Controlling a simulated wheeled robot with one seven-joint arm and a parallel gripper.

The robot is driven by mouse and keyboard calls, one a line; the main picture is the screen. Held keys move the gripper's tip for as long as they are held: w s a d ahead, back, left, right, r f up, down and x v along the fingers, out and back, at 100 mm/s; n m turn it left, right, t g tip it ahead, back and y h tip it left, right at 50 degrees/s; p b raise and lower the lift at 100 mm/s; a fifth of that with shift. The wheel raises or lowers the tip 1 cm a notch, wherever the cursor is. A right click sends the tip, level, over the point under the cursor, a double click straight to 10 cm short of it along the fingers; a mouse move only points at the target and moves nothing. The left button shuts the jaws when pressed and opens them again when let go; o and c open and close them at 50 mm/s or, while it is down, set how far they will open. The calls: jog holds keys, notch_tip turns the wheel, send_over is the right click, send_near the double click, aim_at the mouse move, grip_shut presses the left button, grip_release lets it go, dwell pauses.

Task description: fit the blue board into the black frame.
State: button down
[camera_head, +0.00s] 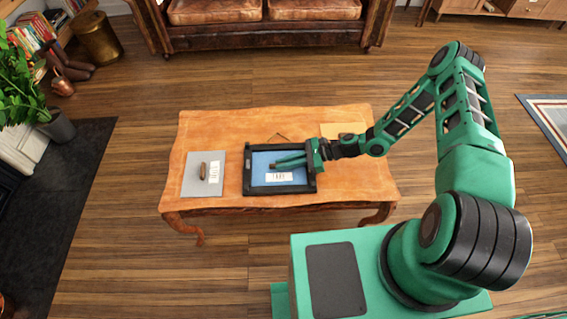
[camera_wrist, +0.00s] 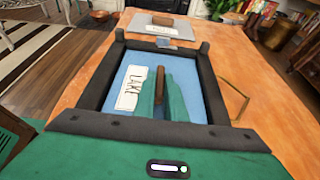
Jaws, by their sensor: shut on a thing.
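The black frame (camera_head: 248,172) lies on the wooden table; it also shows in the wrist view (camera_wrist: 92,87). The blue board (camera_head: 262,181), with a white label reading LAKE, appears inside the frame's opening in both views. It also shows in the wrist view (camera_wrist: 195,79). I cannot tell whether it sits fully flat. My gripper (camera_head: 278,163) is over the board, its green fingers shut on the board's brown handle (camera_wrist: 160,84). The fingers also show in the wrist view (camera_wrist: 163,98) and hide part of the board.
A grey board (camera_head: 193,185) with a brown handle and white label lies left of the frame. A yellowish flat piece (camera_head: 343,130) lies at the back right. A thin brass-coloured piece (camera_wrist: 237,100) is beside the frame. The table (camera_head: 350,185) is bare at front right.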

jog(key=c, duration=1.8)
grip_release()
jog(key=v, duration=1.2)
jog(key=shift+r, duration=0.1)
